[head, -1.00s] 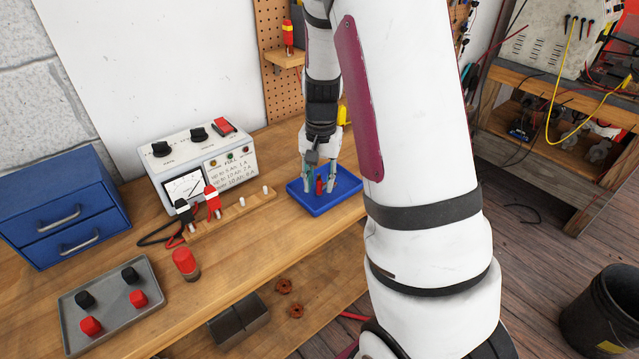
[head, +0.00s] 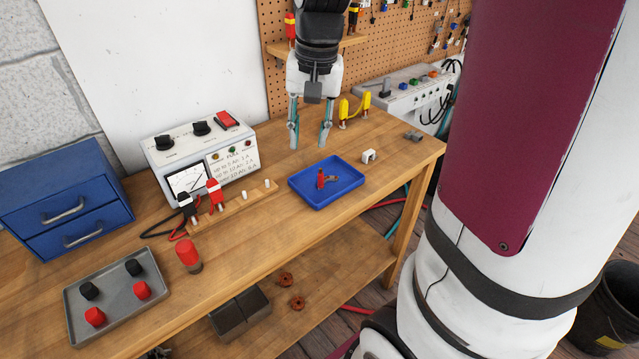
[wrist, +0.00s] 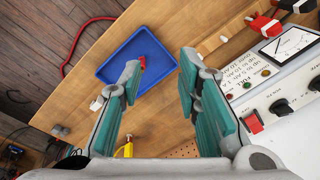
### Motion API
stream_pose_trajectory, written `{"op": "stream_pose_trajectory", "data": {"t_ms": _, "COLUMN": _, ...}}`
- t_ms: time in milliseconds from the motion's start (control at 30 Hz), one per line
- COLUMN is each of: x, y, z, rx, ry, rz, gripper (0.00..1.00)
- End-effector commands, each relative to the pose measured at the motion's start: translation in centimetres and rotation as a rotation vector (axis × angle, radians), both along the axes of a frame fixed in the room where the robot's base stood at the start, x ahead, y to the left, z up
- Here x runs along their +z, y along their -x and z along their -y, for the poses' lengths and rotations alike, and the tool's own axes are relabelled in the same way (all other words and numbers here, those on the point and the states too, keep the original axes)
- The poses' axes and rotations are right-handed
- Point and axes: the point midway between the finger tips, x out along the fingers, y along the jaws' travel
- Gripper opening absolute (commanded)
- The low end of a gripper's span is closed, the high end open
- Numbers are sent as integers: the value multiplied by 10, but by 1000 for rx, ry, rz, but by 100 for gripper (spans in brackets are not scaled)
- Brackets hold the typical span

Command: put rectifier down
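A small red part with a brownish piece (head: 325,180), which looks like the rectifier, lies in the blue tray (head: 347,190) on the wooden bench. In the wrist view the blue tray (wrist: 108,72) is ahead of the fingers, and the red part (wrist: 142,62) is partly hidden by one finger. My gripper (head: 308,138) is raised above the bench, behind and above the tray. Its two teal-padded fingers are apart with nothing between them. They also show spread in the wrist view (wrist: 162,78).
A test meter (head: 205,155) and a wooden strip with clips stand left of the tray. A white clip-like part (head: 369,156) lies right of it, and yellow connectors (head: 355,108) stand behind. A grey tray (head: 118,300) and blue drawers (head: 62,200) are at left.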

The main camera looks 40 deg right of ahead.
Motion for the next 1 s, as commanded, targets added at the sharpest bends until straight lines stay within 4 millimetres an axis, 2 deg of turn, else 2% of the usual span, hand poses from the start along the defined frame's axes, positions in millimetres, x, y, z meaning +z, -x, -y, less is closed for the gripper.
{"op": "stream_pose_trajectory", "data": {"t_ms": 33, "x": 13, "y": 14, "z": -15, "rx": 56, "ry": 2, "rz": 30, "gripper": 31}}
{"op": "stream_pose_trajectory", "data": {"t_ms": 100, "x": 25, "y": 33, "z": -33, "rx": 133, "ry": 8, "rz": 60, "gripper": 31}}
{"op": "stream_pose_trajectory", "data": {"t_ms": 233, "x": 42, "y": 71, "z": -62, "rx": 276, "ry": 36, "rz": 115, "gripper": 31}}
{"op": "stream_pose_trajectory", "data": {"t_ms": 400, "x": 50, "y": 121, "z": -91, "rx": 454, "ry": 94, "rz": 179, "gripper": 31}}
{"op": "stream_pose_trajectory", "data": {"t_ms": 533, "x": 48, "y": 152, "z": -104, "rx": 559, "ry": 143, "rz": 217, "gripper": 31}}
{"op": "stream_pose_trajectory", "data": {"t_ms": 700, "x": 43, "y": 173, "z": -110, "rx": 634, "ry": 186, "rz": 241, "gripper": 31}}
{"op": "stream_pose_trajectory", "data": {"t_ms": 1000, "x": 41, "y": 178, "z": -111, "rx": 652, "ry": 197, "rz": 245, "gripper": 31}}
